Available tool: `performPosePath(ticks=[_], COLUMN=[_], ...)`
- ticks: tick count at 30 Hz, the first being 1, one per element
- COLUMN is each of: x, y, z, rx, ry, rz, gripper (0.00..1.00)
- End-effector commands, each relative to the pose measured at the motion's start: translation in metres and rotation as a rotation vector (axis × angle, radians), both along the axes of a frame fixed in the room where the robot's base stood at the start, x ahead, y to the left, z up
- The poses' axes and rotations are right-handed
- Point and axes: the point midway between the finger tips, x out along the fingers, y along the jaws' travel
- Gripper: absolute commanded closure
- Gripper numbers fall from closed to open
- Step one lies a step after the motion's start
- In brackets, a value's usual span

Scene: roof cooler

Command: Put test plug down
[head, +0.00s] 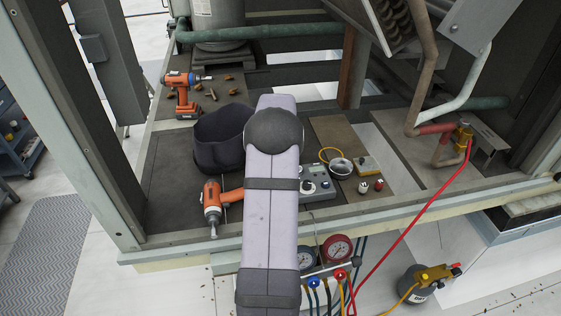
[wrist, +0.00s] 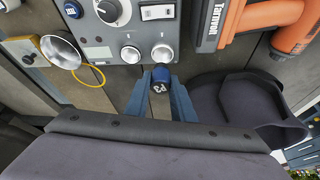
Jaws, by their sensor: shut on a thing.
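In the head view my own arm hides the gripper and the plug, and the grey device (head: 320,186) shows to the right of the arm.
A metal bowl (wrist: 61,50) and yellow loop (wrist: 92,82) lie left of the device in the wrist view. An orange driver (wrist: 250,18) and dark open pouch (wrist: 205,105) are on the right.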

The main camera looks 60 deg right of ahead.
Motion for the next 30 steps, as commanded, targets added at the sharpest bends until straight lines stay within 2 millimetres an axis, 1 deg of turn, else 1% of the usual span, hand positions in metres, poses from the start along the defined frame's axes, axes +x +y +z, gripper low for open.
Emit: performPosePath(ticks=[7, 13, 16, 25, 30], x=[0.0, 0.0, 0.0, 0.0, 0.0], y=[0.001, 0.001, 0.001, 0.0, 0.0], z=[-0.007, -0.03, -0.037, -0.04, -0.045], rx=[0.002, 0.003, 0.001, 0.0, 0.0], ry=[0.002, 0.002, 0.001, 0.0, 0.0], rz=[0.0, 0.0, 0.0, 0.0, 0.0], gripper=[1.0, 1.0, 1.0, 1.0, 1.0])
